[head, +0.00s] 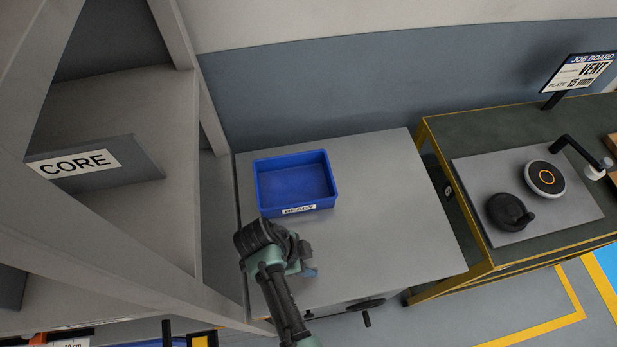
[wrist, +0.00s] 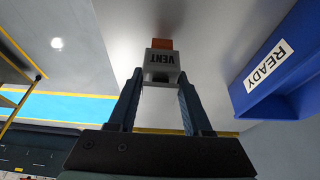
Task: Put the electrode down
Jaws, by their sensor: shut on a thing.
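The electrode (wrist: 161,62) shows in the wrist view as a grey block marked VENT with an orange copper end pointing away from me. My gripper (wrist: 160,82) is shut on its grey block, one finger on each side. In the head view my gripper (head: 308,271) is over the front left part of the grey table (head: 385,200), in front of the blue READY bin (head: 297,183). The electrode is not clear in that view. I cannot tell whether its copper end touches the table. The READY bin (wrist: 275,75) is right of the electrode in the wrist view.
A shelf with a CORE divider (head: 95,165) stands close on the left. A dark bench with a grey plate (head: 480,175), round fixtures and a VENT job board (head: 585,75) is on the right. The table's right half is clear. A handwheel (head: 365,305) sits below its front edge.

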